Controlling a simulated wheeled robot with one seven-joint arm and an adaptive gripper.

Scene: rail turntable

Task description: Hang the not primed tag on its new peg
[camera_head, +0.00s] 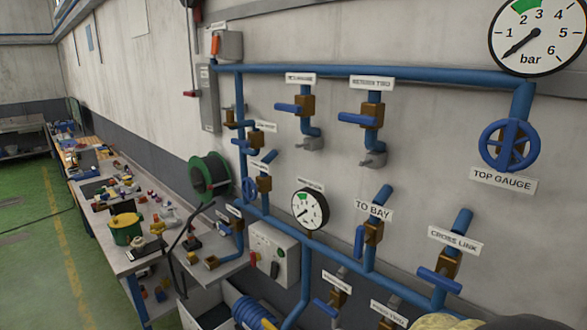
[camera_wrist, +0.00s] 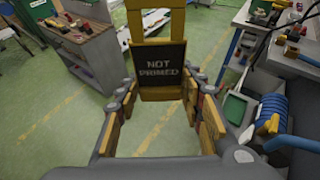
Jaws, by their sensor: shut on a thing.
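The not primed tag (camera_wrist: 160,68) is in the wrist view. It is a dark plate with pale lettering and a yellow border, with a yellow frame rising above it. The lettering is upright and faces the camera. My gripper (camera_wrist: 160,92) is shut on the tag, with a finger at each side and the tag at the fingertips. The tag hangs over the green floor, apart from the benches.
Blue pipes (camera_head: 380,72) with labelled valves and gauges cover the wall in the head view. A cluttered workbench (camera_head: 135,262) runs along the left. A grey control box (camera_head: 274,252) and a blue coiled hose (camera_head: 252,312) are low down. The green floor (camera_head: 40,250) at left is clear.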

